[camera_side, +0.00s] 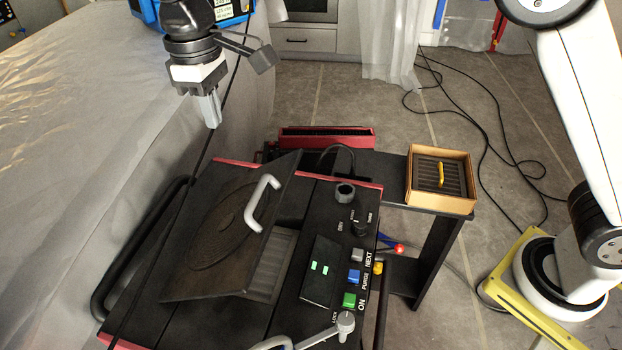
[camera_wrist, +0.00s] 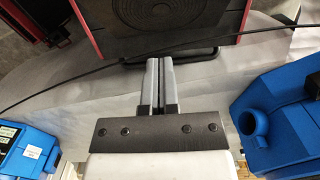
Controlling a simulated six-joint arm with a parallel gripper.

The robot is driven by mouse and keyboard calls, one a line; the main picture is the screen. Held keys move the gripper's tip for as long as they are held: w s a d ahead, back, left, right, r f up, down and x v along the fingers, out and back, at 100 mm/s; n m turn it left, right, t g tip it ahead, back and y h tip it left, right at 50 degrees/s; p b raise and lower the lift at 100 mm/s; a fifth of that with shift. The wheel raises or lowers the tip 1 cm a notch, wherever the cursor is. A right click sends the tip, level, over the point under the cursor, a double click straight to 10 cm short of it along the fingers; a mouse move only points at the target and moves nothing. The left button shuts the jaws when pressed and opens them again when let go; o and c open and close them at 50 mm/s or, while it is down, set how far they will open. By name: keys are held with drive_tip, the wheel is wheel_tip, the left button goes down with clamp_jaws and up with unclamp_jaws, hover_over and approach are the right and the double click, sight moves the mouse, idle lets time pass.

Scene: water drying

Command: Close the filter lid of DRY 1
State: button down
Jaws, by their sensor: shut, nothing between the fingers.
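The filter lid (camera_side: 205,262) is a dark square panel with a round ring pattern and a pale curved handle (camera_side: 262,203). It stands tilted open on the black machine (camera_side: 325,215), with a ribbed grey filter (camera_side: 275,262) showing beneath its raised right side. I cannot read a DRY 1 label. My gripper (camera_side: 212,122) is shut and empty, above and to the left of the lid, apart from it. In the wrist view, my gripper's fingers (camera_wrist: 161,75) are together, and a ring-patterned dark panel (camera_wrist: 165,15) shows at the top.
Controls include a green button (camera_side: 349,299) and a pale lever (camera_side: 345,322). A wooden box (camera_side: 440,205) with a dark ribbed insert and yellow handle sits on the right side shelf. A black rail (camera_side: 103,300) borders the machine's left. Blue devices (camera_wrist: 275,115) flank my gripper in the wrist view.

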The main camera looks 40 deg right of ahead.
sight(278, 207)
drive_tip(key=shift+s+d+f, duration=0.3)
drive_tip(key=shift+s+f, duration=0.15)
drive_tip(key=shift+f, duration=1.65)
drive_tip(key=shift+s+d+f, duration=0.35)
drive_tip(key=shift+s+f, duration=0.15)
drive_tip(key=shift+f, duration=1.6)
drive_tip(key=shift+s+d+f, duration=0.3)
drive_tip(key=shift+s+f, duration=0.15)
drive_tip(key=shift+f, duration=1.65)
drive_tip(key=shift+s+d, duration=0.1)
drive_tip(key=shift+s+d+f+t+y, duration=0.45)
drive_tip(key=shift+s+f+t, duration=0.1)
drive_tip(key=shift+f+t, duration=0.1)
drive_tip(key=shift+s+d+f+t+y, duration=0.35)
drive_tip(key=shift+s+f+t+y, duration=0.1)
drive_tip(key=shift+s+f+t, duration=0.15)
drive_tip(key=shift+s+d+f, duration=0.3)
drive_tip(key=shift+s+f, duration=0.1)
drive_tip(key=shift+f, duration=0.2)
drive_tip(key=shift+s+d+f, duration=0.3)
drive_tip(key=shift+s+f, duration=0.05)
drive_tip(key=shift+f, duration=0.2)
drive_tip(key=s+d+f, duration=0.1)
drive_tip(key=f, duration=0.2)
drive_tip(key=s+f, duration=0.1)
drive_tip(key=f, duration=0.2)
drive_tip(key=s+d+f, duration=0.1)
drive_tip(key=f, duration=0.2)
drive_tip(key=shift+s+d, duration=0.3)
drive_tip(key=shift+d, duration=0.05)
